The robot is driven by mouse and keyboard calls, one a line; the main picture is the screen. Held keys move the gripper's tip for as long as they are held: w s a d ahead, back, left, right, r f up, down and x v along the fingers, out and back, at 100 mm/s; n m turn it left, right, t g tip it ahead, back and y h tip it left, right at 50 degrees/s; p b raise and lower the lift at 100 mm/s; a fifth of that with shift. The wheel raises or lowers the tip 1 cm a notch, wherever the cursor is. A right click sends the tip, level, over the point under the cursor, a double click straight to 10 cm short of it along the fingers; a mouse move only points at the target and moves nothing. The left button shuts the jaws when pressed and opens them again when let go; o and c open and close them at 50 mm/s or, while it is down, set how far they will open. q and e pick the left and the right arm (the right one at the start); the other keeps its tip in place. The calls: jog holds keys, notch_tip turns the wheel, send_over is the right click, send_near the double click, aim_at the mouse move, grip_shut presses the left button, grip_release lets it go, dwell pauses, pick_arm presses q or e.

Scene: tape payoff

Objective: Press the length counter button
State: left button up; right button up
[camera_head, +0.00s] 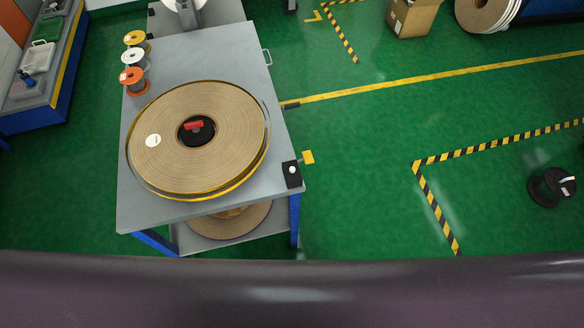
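A grey workbench (200,52) stands left of centre in the head view. A large flat reel of tan tape (235,125) lies on it, with a dark hub and a red piece (194,125) in the middle. A small black box (291,178) with a round white spot (292,170) sits at the bench's front right corner. It looks like the length counter and its button, but it is too small to be sure. A yellow piece (308,157) sticks out beside it. Neither of my grippers is in view, and nothing covers the black box.
Three small spools, yellow (134,38), white (133,57) and orange (132,80), line the bench's left edge. Another reel (230,222) lies below the top. A black spool (550,187) is on the floor at right. The green floor right of the bench is largely clear.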

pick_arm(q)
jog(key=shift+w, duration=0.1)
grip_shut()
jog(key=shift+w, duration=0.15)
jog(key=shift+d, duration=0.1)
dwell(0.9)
